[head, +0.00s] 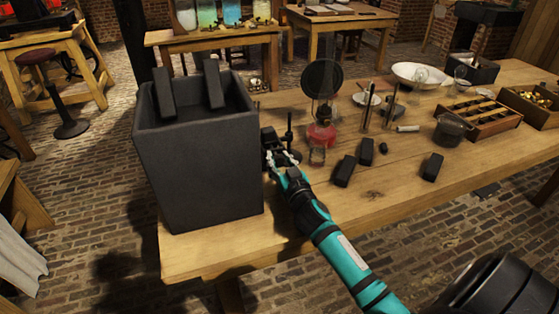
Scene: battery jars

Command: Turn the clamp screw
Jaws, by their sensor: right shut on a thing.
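My right gripper (282,158), at the end of the teal arm, is at the right side of the big dark grey box (200,190) on the wooden table. It is shut on a small part of the dark clamp (267,137), which I take to be the clamp screw; the fingers mostly hide it. The clamp is close against the box's right side; I cannot tell how it is fixed. A thin dark upright (289,128) stands just behind the fingers. My left gripper is not in view.
Two dark bars (214,84) stick up from the box's opening. Right of the gripper are a red-based burner (321,135) and several loose black blocks (343,172). A wooden rack (478,122) and a white bowl (418,74) stand further right.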

